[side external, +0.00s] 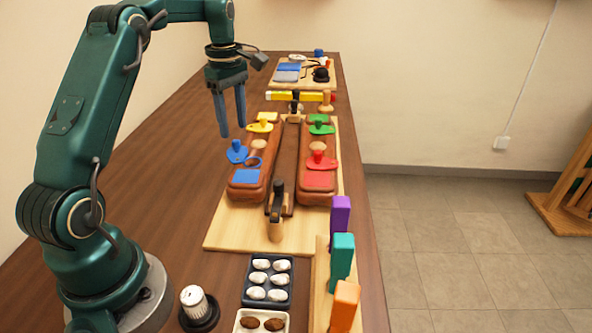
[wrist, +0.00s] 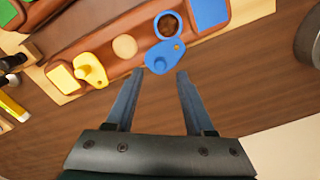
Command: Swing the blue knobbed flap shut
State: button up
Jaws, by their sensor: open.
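The blue knobbed flap (side external: 237,152) sits swung out over the outer edge of the left brown saddle block (side external: 241,190). Beside it, the blue-rimmed round opening (side external: 253,162) is uncovered. In the wrist view the blue flap (wrist: 164,58) and its round knob lie just beyond my fingertips, and the opening (wrist: 167,25) shows something dark brown inside. My gripper (side external: 232,132) is open and empty, pointing down above and behind the flap. In the wrist view my gripper (wrist: 160,73) has its two fingers spread to either side of the flap's near end, with no clear contact.
A yellow knobbed flap (side external: 261,126) is farther along the same block. Green (side external: 320,127) and red (side external: 321,162) knobbed flaps are on the right block. A black-topped clamp (side external: 277,203) stands in front. The table left of the blocks is clear.

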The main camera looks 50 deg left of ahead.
aim_at(235, 141)
jog(key=shift+f, duration=1.9)
grip_shut()
